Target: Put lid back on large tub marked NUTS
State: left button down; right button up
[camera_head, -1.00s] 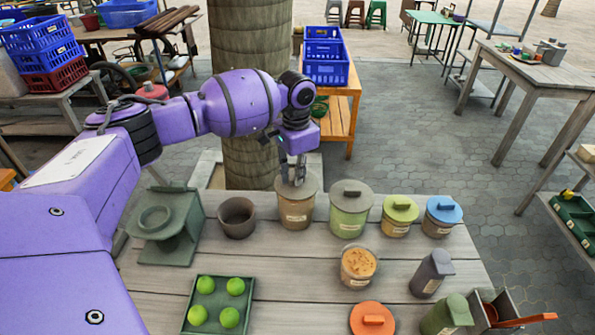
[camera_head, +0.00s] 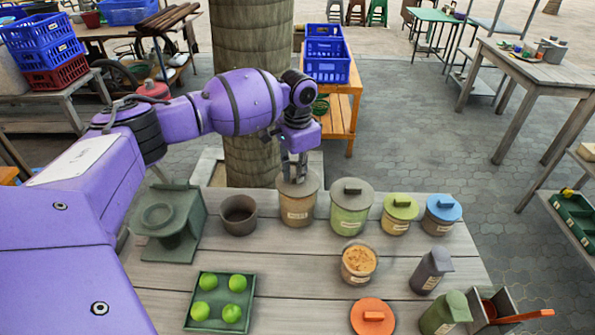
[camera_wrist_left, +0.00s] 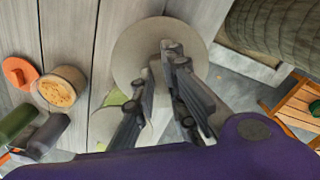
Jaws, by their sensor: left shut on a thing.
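A large tan tub (camera_head: 297,210) with a pale label stands at the back of the table. A grey-beige round lid (camera_head: 312,184) sits over its mouth and looks level; whether it is fully seated I cannot tell. My left gripper (camera_head: 293,178) comes down from above and is shut on the lid's handle; the wrist view shows the fingers (camera_wrist_left: 162,75) around it and the lid disc (camera_wrist_left: 130,48) beyond. The label is too small to read. A large green tub (camera_head: 350,213) with a grey lid stands right beside it. My right gripper is not in view.
Small lidded tubs (camera_head: 397,222) stand further right. An open tub (camera_head: 358,270) with brown contents stands in front, near an orange lid (camera_head: 373,317). A dark bowl (camera_head: 239,224), a green stand (camera_head: 172,242) and a tray (camera_head: 196,319) of green fruit are left.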

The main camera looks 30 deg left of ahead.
pick_arm(q)
jog(key=shift+f+p, duration=0.15)
jog(key=shift+p, duration=0.25)
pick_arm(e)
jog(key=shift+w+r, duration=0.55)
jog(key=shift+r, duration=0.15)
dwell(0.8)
pick_arm(q)
jog(key=c, duration=1.7)
grip_release()
jog(key=shift+o, duration=0.6)
jog(key=o, duration=0.4)
jog(key=shift+r+p, duration=1.45)
jog(key=shift+r, duration=2.15)
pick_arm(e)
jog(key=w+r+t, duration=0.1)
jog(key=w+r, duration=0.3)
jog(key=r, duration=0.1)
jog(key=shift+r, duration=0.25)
